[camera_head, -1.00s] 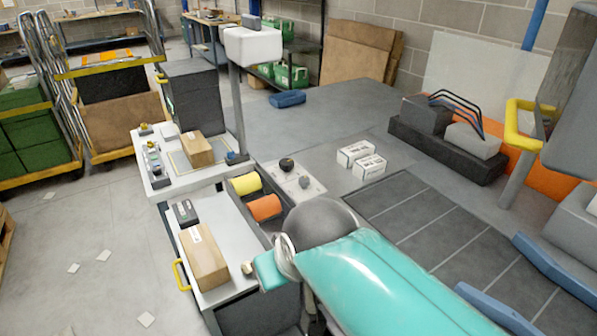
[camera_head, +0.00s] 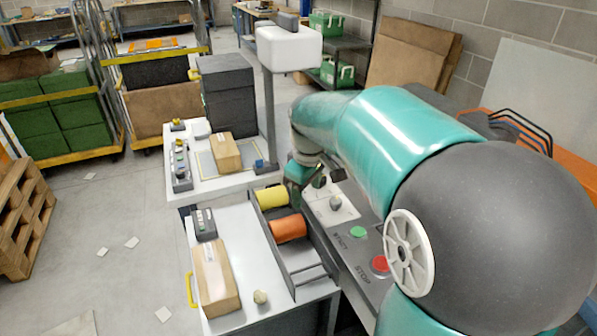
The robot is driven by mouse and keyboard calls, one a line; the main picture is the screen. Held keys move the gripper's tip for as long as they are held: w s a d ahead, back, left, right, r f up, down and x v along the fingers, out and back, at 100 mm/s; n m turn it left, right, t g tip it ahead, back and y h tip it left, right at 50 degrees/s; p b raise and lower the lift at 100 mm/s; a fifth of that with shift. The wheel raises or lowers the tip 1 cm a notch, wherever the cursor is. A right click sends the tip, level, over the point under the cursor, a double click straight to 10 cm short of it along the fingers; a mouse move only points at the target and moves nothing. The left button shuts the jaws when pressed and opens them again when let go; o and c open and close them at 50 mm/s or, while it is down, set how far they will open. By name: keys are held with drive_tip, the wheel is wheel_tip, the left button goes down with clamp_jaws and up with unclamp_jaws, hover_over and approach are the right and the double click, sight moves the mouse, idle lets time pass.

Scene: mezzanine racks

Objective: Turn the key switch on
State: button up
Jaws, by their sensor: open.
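A pale plate (camera_head: 324,213) on the console carries a grey knob (camera_head: 335,203) and a dark round knob (camera_head: 319,182). I cannot tell which of them, if either, is the key switch; no key shape is clear at this size. My gripper (camera_head: 297,196) points down at the plate's left edge, just beside the dark knob and above the yellow roll. It is open, and nothing shows between its fingers. My teal arm crosses the right half of the view and hides part of the console behind the gripper.
A green start button (camera_head: 358,232) and a red stop button (camera_head: 380,264) sit nearer on the console. A yellow roll (camera_head: 272,197) and an orange roll (camera_head: 288,229) lie in a tray beside it. A cardboard box (camera_head: 214,277) is on the white bench. A post with a white head (camera_head: 288,48) stands behind.

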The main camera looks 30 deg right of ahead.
drive_tip(key=w+d+f+n+y, duration=0.25)
drive_tip(key=w+d, duration=0.25)
drive_tip(key=d, duration=0.5)
drive_tip(key=t+y, duration=0.1)
drive_tip(key=t, duration=0.1)
approach(337, 200)
drive_tip(key=x, duration=0.9)
drive_tip(key=c, duration=1)
